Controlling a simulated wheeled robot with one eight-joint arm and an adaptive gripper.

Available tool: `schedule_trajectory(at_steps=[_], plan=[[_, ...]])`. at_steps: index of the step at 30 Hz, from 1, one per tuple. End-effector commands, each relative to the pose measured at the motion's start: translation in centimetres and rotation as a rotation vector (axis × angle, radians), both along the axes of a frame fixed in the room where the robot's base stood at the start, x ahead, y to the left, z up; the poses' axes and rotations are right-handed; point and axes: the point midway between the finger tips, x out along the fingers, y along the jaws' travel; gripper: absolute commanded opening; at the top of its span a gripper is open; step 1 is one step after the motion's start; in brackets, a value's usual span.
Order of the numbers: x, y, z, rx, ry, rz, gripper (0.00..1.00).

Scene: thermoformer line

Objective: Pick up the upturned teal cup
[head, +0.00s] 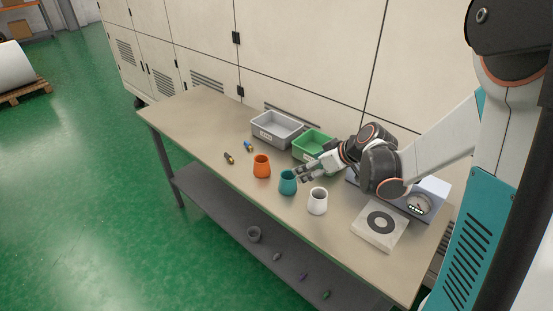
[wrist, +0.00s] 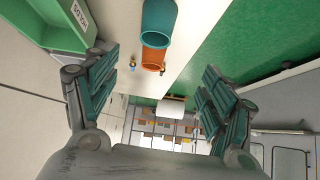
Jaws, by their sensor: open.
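The teal cup (head: 288,183) stands on the bench between an orange cup and a white cup in the head view. It also shows at the top of the wrist view (wrist: 160,15), partly cut off by the frame edge. I cannot tell for sure from its top face whether it is upturned. My gripper (head: 307,172) is open and empty, with its fingers pointing toward the cup from the right. In the wrist view the two fingers are spread wide, and the cup is not between their tips. The gap between fingers and cup is hard to judge.
The orange cup (head: 262,166) is left of the teal cup, the white cup (head: 318,201) right and nearer. A grey bin (head: 276,142) and a green bin (head: 298,150) stand behind. Small connectors (head: 229,158) lie at left. The bench's left end (head: 185,115) is clear.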

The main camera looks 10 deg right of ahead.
Motion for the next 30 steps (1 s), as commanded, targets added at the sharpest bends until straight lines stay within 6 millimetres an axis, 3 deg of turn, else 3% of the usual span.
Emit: schedule_trajectory(at_steps=[3, 10, 21, 30], plan=[[0.4, -1.2, -1.5, 0.001, -0.016, 0.027, 0.76], [0.8, -1.8, -3.3, 0.002, -0.035, 0.056, 0.76], [4.4, 0.9, -8.0, 0.002, -0.035, 0.059, 0.76], [5.6, 1.9, -9.3, 0.002, -0.035, 0.056, 0.76]])
